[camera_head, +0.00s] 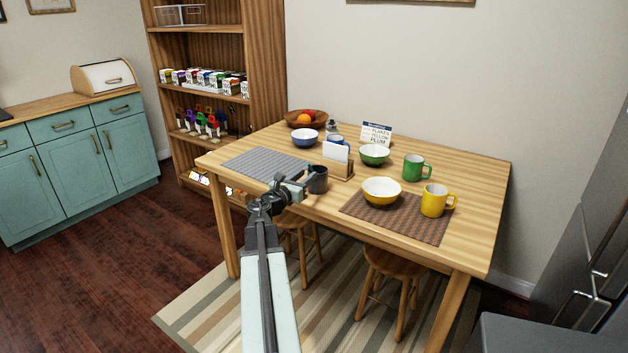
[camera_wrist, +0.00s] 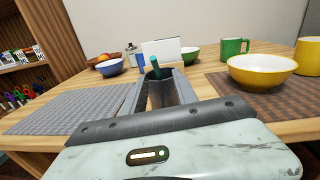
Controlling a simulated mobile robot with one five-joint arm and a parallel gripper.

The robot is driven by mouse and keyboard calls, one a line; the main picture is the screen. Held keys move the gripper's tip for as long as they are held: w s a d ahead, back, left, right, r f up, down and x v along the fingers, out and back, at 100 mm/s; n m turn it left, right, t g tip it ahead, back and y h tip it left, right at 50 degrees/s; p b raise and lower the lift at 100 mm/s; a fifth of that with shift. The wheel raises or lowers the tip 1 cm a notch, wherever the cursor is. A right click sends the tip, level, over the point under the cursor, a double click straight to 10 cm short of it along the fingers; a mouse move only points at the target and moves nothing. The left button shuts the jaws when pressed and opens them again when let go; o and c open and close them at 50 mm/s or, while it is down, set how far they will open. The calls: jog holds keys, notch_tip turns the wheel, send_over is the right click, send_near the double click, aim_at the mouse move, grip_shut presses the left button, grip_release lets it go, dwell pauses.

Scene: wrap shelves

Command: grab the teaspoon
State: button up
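A dark grey mug (camera_head: 318,181) stands near the front edge of the wooden table. My gripper (camera_head: 299,184) is just left of the mug in the head view. In the wrist view my gripper (camera_wrist: 160,86) is open, one finger to each side of the mug, holding nothing. I cannot tell whether the fingers touch the mug.
A napkin holder (camera_head: 338,160) stands just behind the mug. A yellow bowl (camera_head: 381,191) and yellow mug (camera_head: 434,200) are on the brown placemat (camera_head: 406,222) to the right. A grey placemat (camera_head: 265,164) lies bare to the left. Stools (camera_head: 385,270) stand under the table.

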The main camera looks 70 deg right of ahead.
aim_at(312, 168)
jog(key=d, duration=0.5)
jog(key=shift+s+d+f, duration=0.2)
jog(key=shift+s+d, duration=0.05)
jog(key=shift+d, duration=0.05)
jog(key=shift+a, duration=0.1)
grip_shut()
